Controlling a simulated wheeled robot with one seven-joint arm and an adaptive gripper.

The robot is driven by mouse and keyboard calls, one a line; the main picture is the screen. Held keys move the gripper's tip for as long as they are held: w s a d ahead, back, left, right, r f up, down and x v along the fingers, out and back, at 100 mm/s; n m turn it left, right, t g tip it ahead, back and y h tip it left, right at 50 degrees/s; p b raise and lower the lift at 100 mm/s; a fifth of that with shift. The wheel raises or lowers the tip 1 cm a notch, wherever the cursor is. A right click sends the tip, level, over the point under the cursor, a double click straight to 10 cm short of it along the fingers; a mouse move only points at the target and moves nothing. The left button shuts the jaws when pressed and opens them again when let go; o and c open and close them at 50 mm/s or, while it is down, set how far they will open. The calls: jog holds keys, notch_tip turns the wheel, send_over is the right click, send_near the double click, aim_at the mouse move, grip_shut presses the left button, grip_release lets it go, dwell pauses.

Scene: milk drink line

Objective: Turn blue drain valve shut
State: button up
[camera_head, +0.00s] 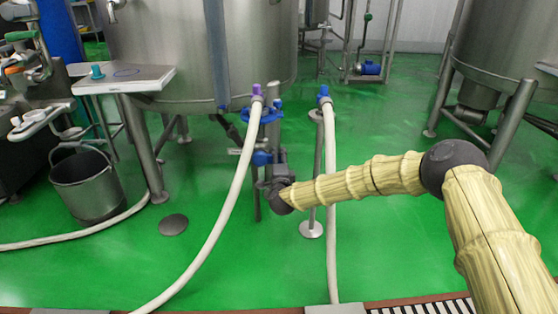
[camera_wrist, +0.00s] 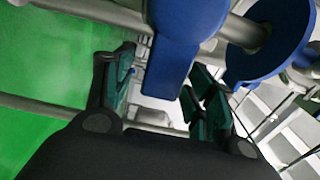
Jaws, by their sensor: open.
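A blue valve handle (camera_wrist: 178,48), a flat lever, hangs into the upper middle of the wrist view. In the head view a blue valve part (camera_head: 262,158) shows on the pipework under the large steel tank. My gripper (camera_head: 268,178) is beside it, partly hidden by my own wrist. In the wrist view my gripper (camera_wrist: 160,80) is open, with one dark green-padded finger on each side of the handle's lower end. I see no clear contact, and how deep the handle sits between the fingers is hard to tell.
A blue round part (camera_wrist: 268,45) on a pipe is close to the right of the handle. A pale hose (camera_head: 232,185) runs down left of my gripper, and another pale hose (camera_head: 331,200) to its right. A bucket (camera_head: 87,187) stands at left. Green floor is open at right.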

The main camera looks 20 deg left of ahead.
jog(key=v, duration=1.1)
jog(key=shift+s, duration=0.25)
jog(key=s+d+f+n+g, duration=0.4)
jog(key=s+d+f, duration=0.3)
jog(key=s+f, duration=0.4)
jog(key=s+d+f+n+g, duration=0.4)
jog(key=s+d+f, duration=0.4)
jog(key=f, duration=0.5)
jog(key=s+d+f+n+g+h+p, duration=0.1)
jog(key=s+d+f+n+g+h, duration=0.2)
jog(key=s+d, duration=1.05)
jog(key=s+d+f+n+g+h+p, duration=0.1)
jog(key=s+d+f+n+g+h, duration=0.3)
jog(key=s+d, duration=0.95)
jog(key=s+d+r+m+g+y+p, duration=0.1)
jog(key=s+d+r+g, duration=0.2)
jog(key=s, duration=0.4)
notch_tip(320, 180, up, 37)
jog(key=t+p, duration=0.1)
jog(key=p, duration=3.5)
jog(key=shift+w+a+p, duration=0.15)
jog(key=shift+a+p, duration=0.15)
jog(key=shift+p, duration=0.1)
jog(key=shift+r, duration=0.15)
